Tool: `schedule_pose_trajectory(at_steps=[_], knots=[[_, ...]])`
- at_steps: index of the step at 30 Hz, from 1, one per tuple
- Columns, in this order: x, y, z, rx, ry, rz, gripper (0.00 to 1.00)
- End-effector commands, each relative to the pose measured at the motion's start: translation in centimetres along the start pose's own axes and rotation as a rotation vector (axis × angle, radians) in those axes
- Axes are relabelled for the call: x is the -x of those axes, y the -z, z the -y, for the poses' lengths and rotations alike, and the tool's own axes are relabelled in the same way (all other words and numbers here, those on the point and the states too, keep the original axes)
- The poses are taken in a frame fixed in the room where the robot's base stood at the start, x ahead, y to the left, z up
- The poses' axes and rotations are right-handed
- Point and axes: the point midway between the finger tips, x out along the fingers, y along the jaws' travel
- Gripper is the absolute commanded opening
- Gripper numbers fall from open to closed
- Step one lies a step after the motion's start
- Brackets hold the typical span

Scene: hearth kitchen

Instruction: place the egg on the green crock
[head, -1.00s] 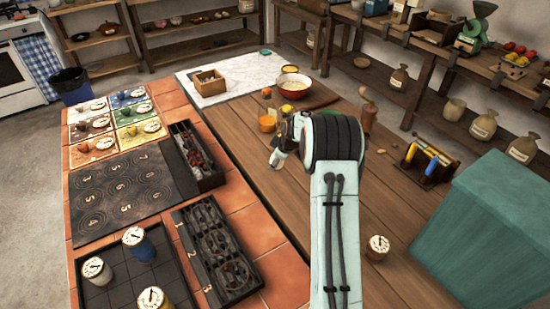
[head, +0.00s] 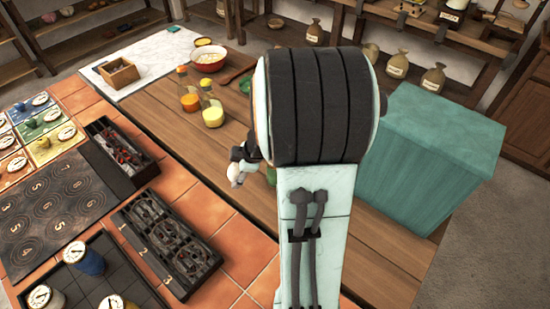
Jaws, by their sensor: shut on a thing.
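My gripper (head: 239,162) is small in the head view, left of my thick arm link and above the wooden counter near its tiled edge. It is shut on a small pale thing, which looks like the egg (head: 236,174). Its lower part shows below the dark fingers. A bit of green (head: 271,175) shows just right of the gripper, mostly hidden by my arm. Another green bit (head: 246,86) shows farther back beside the arm. I cannot tell whether either is the green crock.
An orange bottle (head: 188,99) and a yellow bottle (head: 212,113) stand behind the gripper. Dark trays (head: 180,245) lie left on the tiles. A large teal block (head: 440,135) stands right.

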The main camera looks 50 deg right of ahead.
Motion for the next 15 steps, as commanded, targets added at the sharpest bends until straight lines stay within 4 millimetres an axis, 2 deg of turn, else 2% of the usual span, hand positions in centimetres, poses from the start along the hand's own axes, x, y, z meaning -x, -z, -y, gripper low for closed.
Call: schedule_pose_trajectory(at_steps=[1,3,6,9,12,15], knots=[[2.1,-0.8,0.6,-0.015,-0.014,0.004,0.25],[4.6,-1.8,1.6,-0.042,-0.027,0.012,0.25],[7.7,-3.0,2.4,-0.105,-0.053,0.031,0.25],[10.3,-4.2,2.4,-0.178,-0.080,0.053,0.25],[11.7,-4.9,1.9,-0.215,-0.092,0.064,0.25],[12.0,-5.3,1.8,-0.233,-0.094,0.068,0.25]])
